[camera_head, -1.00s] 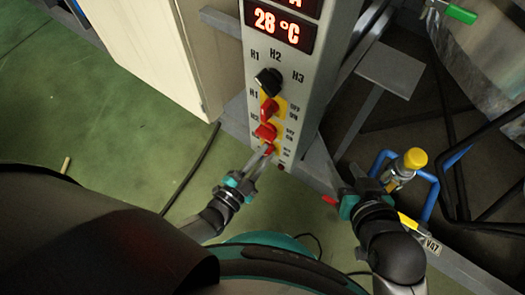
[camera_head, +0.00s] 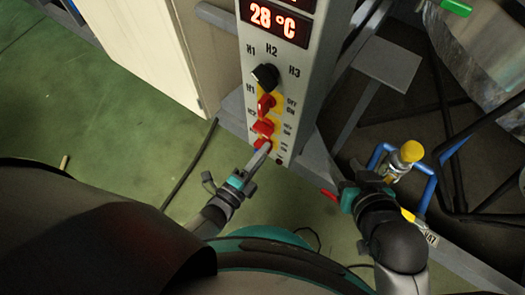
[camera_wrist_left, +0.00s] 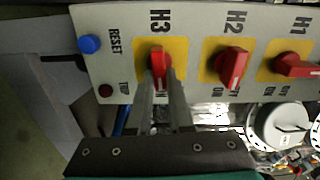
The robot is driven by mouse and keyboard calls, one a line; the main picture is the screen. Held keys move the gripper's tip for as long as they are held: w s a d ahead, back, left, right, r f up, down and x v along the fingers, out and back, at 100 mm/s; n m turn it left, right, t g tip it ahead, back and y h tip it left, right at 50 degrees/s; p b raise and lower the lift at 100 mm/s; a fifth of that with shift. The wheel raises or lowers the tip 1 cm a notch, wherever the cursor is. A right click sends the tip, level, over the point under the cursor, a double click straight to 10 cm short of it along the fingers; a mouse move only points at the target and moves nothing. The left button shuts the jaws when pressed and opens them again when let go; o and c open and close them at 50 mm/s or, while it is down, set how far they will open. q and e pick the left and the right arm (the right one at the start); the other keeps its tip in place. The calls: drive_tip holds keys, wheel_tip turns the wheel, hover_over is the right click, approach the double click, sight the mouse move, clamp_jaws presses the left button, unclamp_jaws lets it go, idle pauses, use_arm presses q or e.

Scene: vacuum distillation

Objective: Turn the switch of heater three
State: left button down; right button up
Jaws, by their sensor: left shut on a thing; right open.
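The red switch of heater three, labelled H3, (camera_wrist_left: 160,62) sits on a yellow plate on the control panel (camera_head: 292,60). My left gripper (camera_head: 262,153) is at this switch, and its two fingers are shut on the red knob. In the left wrist view the fingers lie on either side of the knob, which points along them. In the head view the switch is largely hidden by the fingers. My right gripper (camera_head: 350,178) is open and empty, to the right of the panel and apart from it.
The red H2 switch (camera_wrist_left: 232,66) and H1 switch (camera_wrist_left: 296,65) are beside H3. A blue reset button (camera_wrist_left: 90,44) and a dark red trip lamp (camera_wrist_left: 106,91) are on its other side. A black selector (camera_head: 265,76) and a display reading 28 °C (camera_head: 278,19) are higher up. A yellow-capped valve (camera_head: 411,152) stands near my right gripper.

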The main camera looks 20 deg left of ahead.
use_arm(q)
drive_tip(key=shift+m, duration=0.6)
use_arm(e)
drive_tip(key=shift+a+f, duration=0.1)
drive_tip(key=shift+a, duration=0.1)
use_arm(q)
drive_tip(key=c, duration=0.8)
unclamp_jaws()
drive_tip(key=shift+p+v, duration=1.05)
drive_tip(key=shift+v, duration=6.5)
use_arm(e)
drive_tip(key=shift+s+d+r+g+h, duration=0.1)
drive_tip(key=shift+s+d+g+h, duration=0.25)
drive_tip(key=shift+s+d+g, duration=0.35)
drive_tip(key=shift+s+d+r+g+h, duration=0.1)
drive_tip(key=shift+s+d+g+h, duration=0.35)
drive_tip(key=shift+d, duration=0.4)
drive_tip(key=shift+s+d+g+h, duration=0.3)
drive_tip(key=shift+s+d+g, duration=0.35)
drive_tip(key=shift+d, duration=0.15)
